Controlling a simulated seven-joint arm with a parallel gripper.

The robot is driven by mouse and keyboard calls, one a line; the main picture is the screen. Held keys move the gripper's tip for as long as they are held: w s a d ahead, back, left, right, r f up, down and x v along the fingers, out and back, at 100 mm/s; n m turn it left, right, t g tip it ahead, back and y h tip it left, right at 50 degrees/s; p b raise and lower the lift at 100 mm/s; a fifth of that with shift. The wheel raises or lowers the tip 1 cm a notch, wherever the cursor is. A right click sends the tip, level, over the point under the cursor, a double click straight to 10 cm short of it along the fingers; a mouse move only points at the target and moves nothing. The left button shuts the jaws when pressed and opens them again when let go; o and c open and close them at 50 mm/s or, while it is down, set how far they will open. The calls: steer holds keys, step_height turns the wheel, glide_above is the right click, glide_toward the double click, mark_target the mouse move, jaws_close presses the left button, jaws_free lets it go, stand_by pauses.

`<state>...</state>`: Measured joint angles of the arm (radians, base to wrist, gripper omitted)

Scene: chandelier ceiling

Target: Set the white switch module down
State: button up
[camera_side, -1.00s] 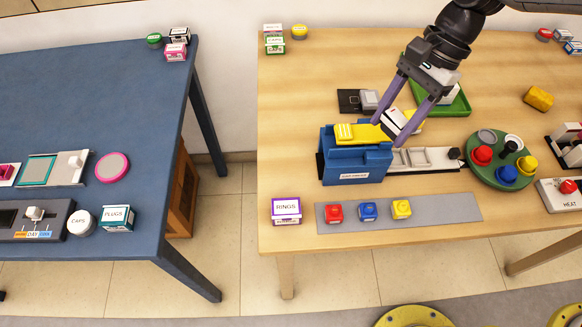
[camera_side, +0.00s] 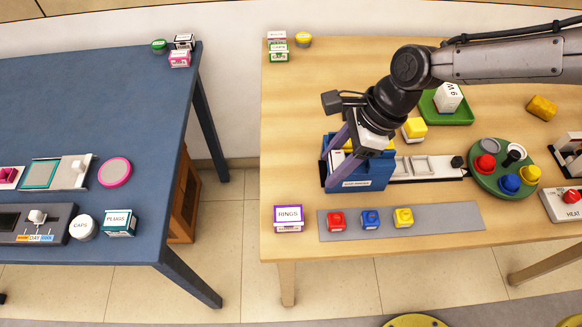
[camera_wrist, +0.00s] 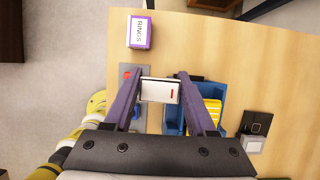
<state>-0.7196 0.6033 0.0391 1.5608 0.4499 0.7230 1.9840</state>
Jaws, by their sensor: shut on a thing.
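My gripper (camera_wrist: 160,88) is shut on the white switch module (camera_wrist: 159,92), a white block with a small red mark, held between the fingertips in the wrist view. In the side view my gripper (camera_side: 338,168) is over the left front part of the blue box (camera_side: 372,172). How high the module is above the table cannot be told.
A grey strip (camera_side: 450,214) with red, blue and yellow buttons lies in front, beside the RINGS box (camera_side: 288,219). A pale rail (camera_side: 425,167) and a green round tray (camera_side: 483,178) are to the right. A green tray (camera_side: 462,116) bears a white block (camera_side: 449,97).

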steer(key=w+a+f, duration=0.2)
steer(key=w+a, duration=0.1)
steer(key=a, duration=0.1)
glide_above(284, 178)
steer(key=d, duration=0.2)
step_height(284, 178, down, 6)
steer(key=shift+s+a+r, duration=0.1)
steer(key=shift+a+r, duration=0.05)
steer(key=shift+r, duration=0.1)
steer(key=shift+a+f, duration=0.1)
steer(key=shift+f, duration=1.7)
steer(key=shift+f, duration=0.1)
steer(key=o, duration=1.4)
steer(key=shift+c, duration=0.2)
steer(key=v, duration=1.2)
